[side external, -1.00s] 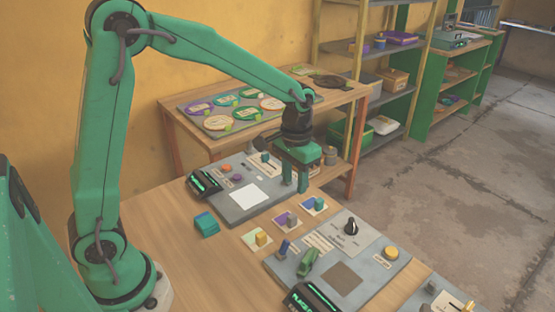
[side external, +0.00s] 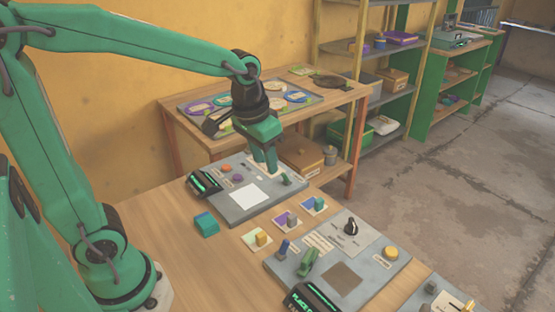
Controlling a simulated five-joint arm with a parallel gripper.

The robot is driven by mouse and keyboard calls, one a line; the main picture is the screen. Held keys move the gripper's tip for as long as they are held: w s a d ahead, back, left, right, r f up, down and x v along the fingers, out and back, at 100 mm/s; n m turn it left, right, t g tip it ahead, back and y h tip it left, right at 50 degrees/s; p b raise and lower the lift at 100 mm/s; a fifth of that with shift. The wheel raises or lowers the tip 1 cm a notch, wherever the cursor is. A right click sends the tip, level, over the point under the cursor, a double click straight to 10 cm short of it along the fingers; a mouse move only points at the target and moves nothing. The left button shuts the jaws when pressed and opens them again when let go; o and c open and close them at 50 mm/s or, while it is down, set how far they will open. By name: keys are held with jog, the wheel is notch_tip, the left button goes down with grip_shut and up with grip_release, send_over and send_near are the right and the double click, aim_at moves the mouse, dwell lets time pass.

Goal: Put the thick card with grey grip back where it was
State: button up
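The card with a grey grip (side external: 292,222) lies flat on the table between two other cards; its face is purple and pale. Its thickness is hard to judge. The card with a blue grip (side external: 319,204) lies to its right, and the card with a yellow-orange grip (side external: 261,239) to its left. My gripper (side external: 266,172) points down over the back of the rear grey press panel (side external: 232,213), away from the cards. Its fingers look close together, and whether anything is between them is hidden.
The rear panel has a display (side external: 204,184), a white square and a green lever (side external: 287,180). A front panel (side external: 385,268) has a black knob, yellow button and levers. A teal block (side external: 206,223) lies on the table. A shelf table with round plates stands behind.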

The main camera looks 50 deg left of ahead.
jog(key=s+a+r+t, duration=0.1)
jog(key=s+r+t, duration=0.2)
jog(key=s, duration=0.8)
jog(key=shift+s+a+r, duration=0.15)
jog(key=shift+s+a, duration=0.2)
jog(key=shift+s, duration=0.05)
dwell(0.8)
